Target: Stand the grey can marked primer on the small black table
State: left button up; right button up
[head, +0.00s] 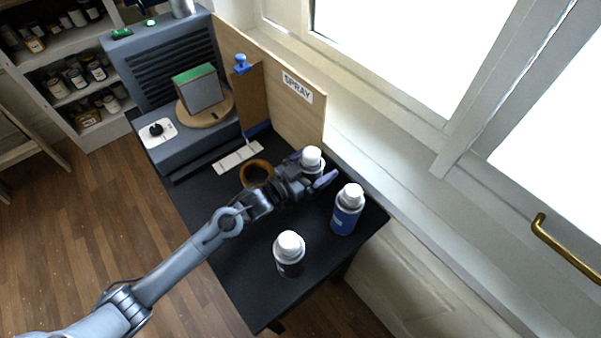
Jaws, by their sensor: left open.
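Three white-capped cans stand upright on the small black table (235,270). The back can (313,161) has a greyish body, partly hidden by my left gripper; it may be the primer can, but no marking is readable. My left gripper (314,173) is open beside this back can, one purple-grey finger showing on its near side. I cannot tell whether it touches the can. A blue can (346,213) stands to the right and nearer. A dark can (289,258) with a grey upper part stands at the front. My right gripper is out of view.
A brown ring (257,173) lies left of my gripper. A wooden board marked SPRAY (297,88) and a grey vented booth (170,75) with a block on a round turntable (222,106) stand behind. The window wall runs along the right. The table's front left is clear.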

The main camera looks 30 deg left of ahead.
pick_arm(q)
jog(key=p+v, duration=0.1)
jog(key=v, duration=1.1)
